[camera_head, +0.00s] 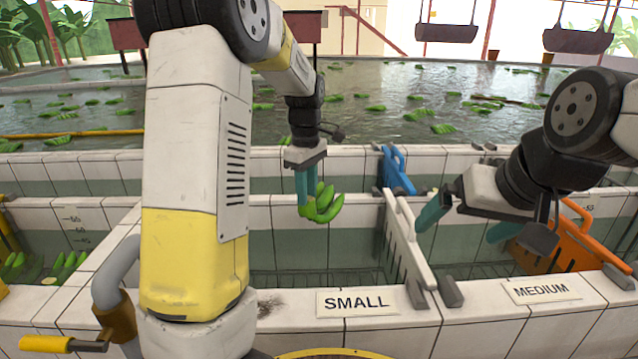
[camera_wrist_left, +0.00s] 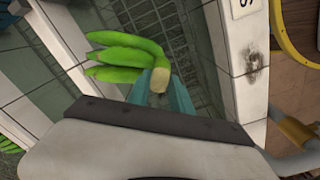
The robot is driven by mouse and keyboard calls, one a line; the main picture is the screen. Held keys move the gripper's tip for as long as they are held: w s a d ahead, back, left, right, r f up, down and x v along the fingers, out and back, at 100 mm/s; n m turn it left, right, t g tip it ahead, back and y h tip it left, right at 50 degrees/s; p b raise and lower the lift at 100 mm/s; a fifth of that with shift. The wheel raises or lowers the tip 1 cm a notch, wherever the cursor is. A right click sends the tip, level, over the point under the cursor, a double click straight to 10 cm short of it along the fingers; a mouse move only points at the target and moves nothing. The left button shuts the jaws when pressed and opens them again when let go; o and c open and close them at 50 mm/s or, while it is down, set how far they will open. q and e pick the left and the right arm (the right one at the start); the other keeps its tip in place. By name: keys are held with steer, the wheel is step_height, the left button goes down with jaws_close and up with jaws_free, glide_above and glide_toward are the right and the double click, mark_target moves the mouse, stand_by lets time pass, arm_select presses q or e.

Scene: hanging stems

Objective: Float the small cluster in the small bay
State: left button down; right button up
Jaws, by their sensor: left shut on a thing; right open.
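A small green banana cluster (camera_head: 322,204) hangs from my left gripper (camera_head: 303,200), whose teal fingers are shut on it. In the left wrist view the cluster (camera_wrist_left: 125,58) shows its pale cut crown (camera_wrist_left: 160,79) between the fingers (camera_wrist_left: 168,98). It is above the bay behind the SMALL label (camera_head: 355,302). The small bay (camera_head: 290,250) has tiled walls and a grid low down. My right gripper (camera_head: 468,222) is open and empty, its teal fingers apart above the bay behind the MEDIUM label (camera_head: 541,290).
A white slotted divider (camera_head: 408,245) stands right of the small bay. A blue divider (camera_head: 397,170) is behind it, and an orange one (camera_head: 560,240) is by my right gripper. More clusters (camera_head: 60,268) lie in the left bay. A large pool (camera_head: 380,95) with floating bananas is at the back.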

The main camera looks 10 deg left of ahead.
arm_select(q)
step_height(320, 180, down, 25)
stand_by(1.5)
steer(key=shift+f, duration=1.1)
stand_by(0.5)
steer(key=shift+s, duration=0.1)
steer(key=c, duration=1.1)
jaws_free()
step_height(320, 180, up, 25)
steer(key=shift+r, duration=0.2)
stand_by(0.3)
